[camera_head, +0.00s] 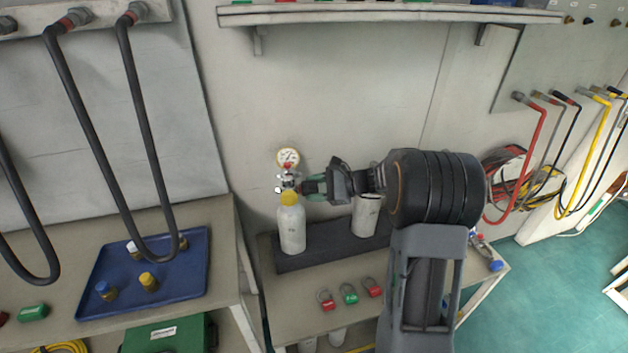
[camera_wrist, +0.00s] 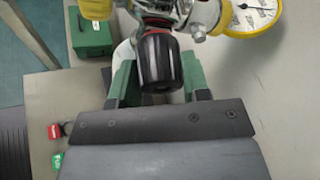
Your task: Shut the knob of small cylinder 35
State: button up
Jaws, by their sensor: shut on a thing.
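A small white cylinder (camera_head: 292,228) with a yellow collar stands upright at the left end of a dark rack. On its top sit a metal valve and a round gauge (camera_head: 288,158); the gauge also shows at the upper right of the wrist view (camera_wrist: 252,14). My gripper (camera_head: 308,187) reaches in from the right at valve height. In the wrist view its green fingers (camera_wrist: 158,82) lie on both sides of a black ribbed knob (camera_wrist: 157,60) and are shut on it. A second white cylinder (camera_head: 366,215) stands to the right, partly behind my arm. No number is readable on either cylinder.
Padlocks, red (camera_head: 326,300) and green (camera_head: 349,294), lie on the bench in front of the rack. A blue tray (camera_head: 190,285) with brass fittings is on the left bench. Black hoses (camera_head: 140,130) hang at the left. A shelf (camera_head: 390,17) runs along the wall above.

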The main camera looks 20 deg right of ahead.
jog(key=shift+m+p, duration=0.3)
dwell(0.4)
jog(key=o, duration=0.9)
jog(key=v, duration=1.3)
jog(key=shift+d+r, duration=0.2)
jog(key=shift+d, duration=0.15)
